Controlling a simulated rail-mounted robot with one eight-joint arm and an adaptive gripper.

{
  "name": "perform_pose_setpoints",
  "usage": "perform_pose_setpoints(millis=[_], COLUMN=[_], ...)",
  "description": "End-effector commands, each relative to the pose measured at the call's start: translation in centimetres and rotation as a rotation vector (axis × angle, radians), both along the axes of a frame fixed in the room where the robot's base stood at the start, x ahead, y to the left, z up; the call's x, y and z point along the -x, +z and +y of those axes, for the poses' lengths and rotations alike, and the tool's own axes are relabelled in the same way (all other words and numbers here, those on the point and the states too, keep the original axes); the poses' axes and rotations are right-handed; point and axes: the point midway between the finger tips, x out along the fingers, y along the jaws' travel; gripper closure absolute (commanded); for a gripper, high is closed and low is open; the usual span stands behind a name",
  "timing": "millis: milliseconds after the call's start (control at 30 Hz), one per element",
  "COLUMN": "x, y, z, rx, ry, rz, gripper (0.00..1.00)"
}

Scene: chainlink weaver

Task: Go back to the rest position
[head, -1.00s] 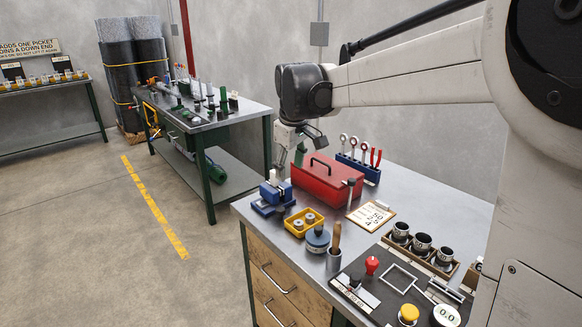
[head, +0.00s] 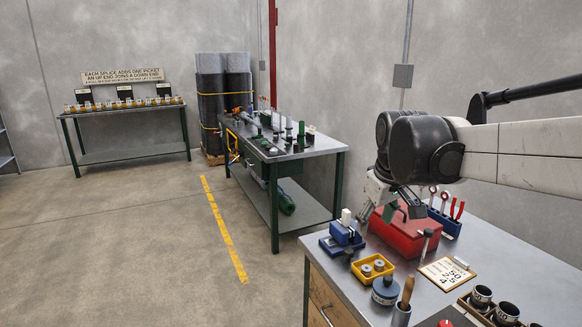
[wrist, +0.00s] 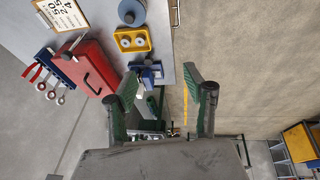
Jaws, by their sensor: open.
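Beyond the fingers lie the bench edge and the concrete floor. The blue vise (head: 343,235) stands just left of the gripper in the head view; in the wrist view the vise (wrist: 147,73) lies close to the left finger.
The bench also carries a yellow bin (head: 372,267), a blue tin (head: 385,290), a clipboard (head: 447,273) and a blue tool rack (head: 446,221). A green-legged table (head: 322,145) with parts stands behind. The floor (head: 140,250) to the left is clear.

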Motion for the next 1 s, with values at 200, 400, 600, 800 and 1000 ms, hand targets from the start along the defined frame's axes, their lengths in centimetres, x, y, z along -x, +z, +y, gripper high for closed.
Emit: perform_pose_setpoints(millis=[200, 400, 600, 800, 1000], x=[5.8, 10.6, 15.2, 19.1, 21.4], y=[-0.1, -1.1, -2.8, -5.1, -6.9], z=[0.2, 0.4, 0.6, 0.7, 0.8], rx=[-0.037, -0.076, -0.12, -0.167, -0.201], ry=[-0.088, -0.165, -0.242, -0.314, -0.361], rz=[-0.066, -0.125, -0.185, -0.241, -0.276], gripper=[0.53, 0.53, 0.53, 0.53, 0.53])
